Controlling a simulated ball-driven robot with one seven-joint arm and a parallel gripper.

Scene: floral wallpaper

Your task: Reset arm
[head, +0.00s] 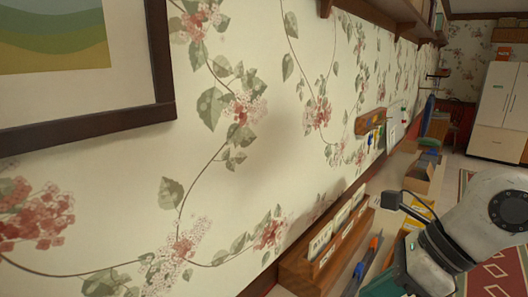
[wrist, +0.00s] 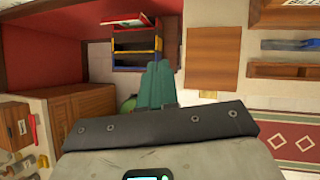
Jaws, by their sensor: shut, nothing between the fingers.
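My arm (head: 490,225) is bent at the right edge of the head view, close beside the long shelf along the wall. My gripper (wrist: 157,72) shows in the wrist view as two teal fingers pressed together, with nothing between them. In the head view only a teal part of it shows at the bottom edge, and its fingertips are out of frame. No other object belongs to this task.
Floral wallpaper and a dark picture frame (head: 90,130) fill the left. A wooden organizer (head: 300,270) stands along the wall near my arm. Farther back are a key rack (head: 368,122) and a white fridge (head: 495,108). A red patterned rug (wrist: 300,140) lies on the floor.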

